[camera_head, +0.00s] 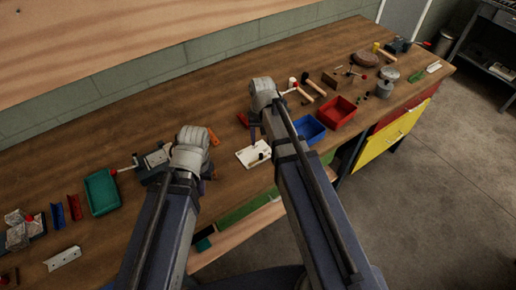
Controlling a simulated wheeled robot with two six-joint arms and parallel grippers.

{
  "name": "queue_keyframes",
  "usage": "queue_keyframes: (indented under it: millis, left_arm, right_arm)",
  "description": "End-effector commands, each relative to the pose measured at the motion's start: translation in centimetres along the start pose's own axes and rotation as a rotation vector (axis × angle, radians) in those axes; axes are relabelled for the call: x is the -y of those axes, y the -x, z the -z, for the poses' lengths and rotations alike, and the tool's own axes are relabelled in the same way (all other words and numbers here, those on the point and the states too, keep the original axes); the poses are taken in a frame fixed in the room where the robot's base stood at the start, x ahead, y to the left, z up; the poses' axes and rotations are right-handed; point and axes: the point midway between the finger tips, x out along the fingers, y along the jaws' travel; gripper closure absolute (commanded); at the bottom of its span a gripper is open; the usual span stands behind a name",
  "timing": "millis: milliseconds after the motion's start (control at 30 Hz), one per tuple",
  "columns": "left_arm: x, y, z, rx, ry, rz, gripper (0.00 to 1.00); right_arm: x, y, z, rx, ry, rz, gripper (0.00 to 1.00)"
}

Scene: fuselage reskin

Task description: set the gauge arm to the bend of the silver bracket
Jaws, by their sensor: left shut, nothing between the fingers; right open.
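A pale silver bracket (62,258) with holes lies at the left front of the bench. A white plate (250,156) with a small dark part on it, seemingly the gauge, lies near the front edge at the middle. Its arm's angle cannot be made out. My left gripper (195,152) is shut and empty above the bench, left of the white plate; its fingertips are mostly hidden. My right gripper (257,118) is open, just behind and above the white plate. I cannot tell whether it touches it.
A vise (152,160) stands beside my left gripper. A green tray (102,192), red bracket (73,207) and blue bracket (57,216) lie left. Blue bin (308,129), red bin (337,113) and several tools lie right. Bare wood lies left of the white plate.

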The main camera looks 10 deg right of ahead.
Motion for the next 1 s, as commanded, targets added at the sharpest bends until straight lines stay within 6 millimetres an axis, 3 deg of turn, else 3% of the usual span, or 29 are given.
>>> queue_keyframes:
  millis: [267,700,1000]
  left_arm:
    - [-0.2,-2.1,0.1,0.0,0.001,0.0,1.0]
    - [-0.7,-7.3,0.5,0.0,0.001,0.0,1.0]
    - [-0.7,-7.7,0.5,0.0,0.001,0.0,1.0]
  right_arm:
    - [0.0,-2.1,0.0,0.0,0.002,0.0,0.48]
    - [0.0,-7.4,0.0,0.0,0.002,0.0,0.48]
    - [0.0,-7.7,0.0,0.0,0.002,0.0,0.48]
